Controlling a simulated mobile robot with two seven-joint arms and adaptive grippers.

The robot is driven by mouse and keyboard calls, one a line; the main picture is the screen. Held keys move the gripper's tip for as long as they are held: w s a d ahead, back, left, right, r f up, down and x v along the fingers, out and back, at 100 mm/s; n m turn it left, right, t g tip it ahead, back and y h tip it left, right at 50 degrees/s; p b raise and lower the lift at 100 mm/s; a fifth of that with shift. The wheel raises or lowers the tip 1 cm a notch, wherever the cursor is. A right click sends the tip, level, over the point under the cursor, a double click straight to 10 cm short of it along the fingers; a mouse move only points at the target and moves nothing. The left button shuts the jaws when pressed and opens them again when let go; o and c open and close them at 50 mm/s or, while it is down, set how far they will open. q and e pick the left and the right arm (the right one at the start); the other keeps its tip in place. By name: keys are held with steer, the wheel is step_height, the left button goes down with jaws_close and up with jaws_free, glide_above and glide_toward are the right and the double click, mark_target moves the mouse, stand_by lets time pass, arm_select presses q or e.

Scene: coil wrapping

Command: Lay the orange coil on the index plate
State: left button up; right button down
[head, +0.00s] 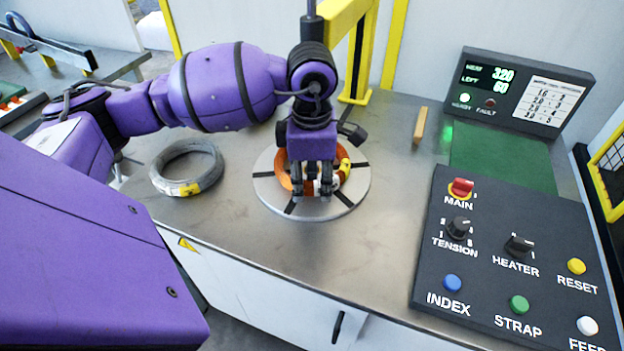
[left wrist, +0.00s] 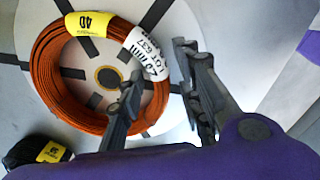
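The orange coil (head: 284,172) lies flat on the round grey index plate (head: 270,198), roughly around its hub. In the left wrist view the coil (left wrist: 52,80) shows a yellow tag reading 40 and a white lot tag; the plate (left wrist: 188,28) shows dark radial slots. My left gripper (head: 319,188) points down over the coil's near side. In the left wrist view its fingers (left wrist: 158,98) are apart, with the coil's rim showing between them. I cannot tell whether either finger touches the coil. My right gripper is not in view.
A grey wire coil (head: 186,166) with a yellow tag lies left of the plate. A yellow frame (head: 354,50) stands behind. A control panel (head: 510,262) and a display (head: 520,92) are at the right. A small wooden-coloured block (head: 420,125) stands near the back. The front of the bench is clear.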

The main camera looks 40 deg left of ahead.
arm_select(q)
step_height(320, 180, up, 12)
stand_by(0.7)
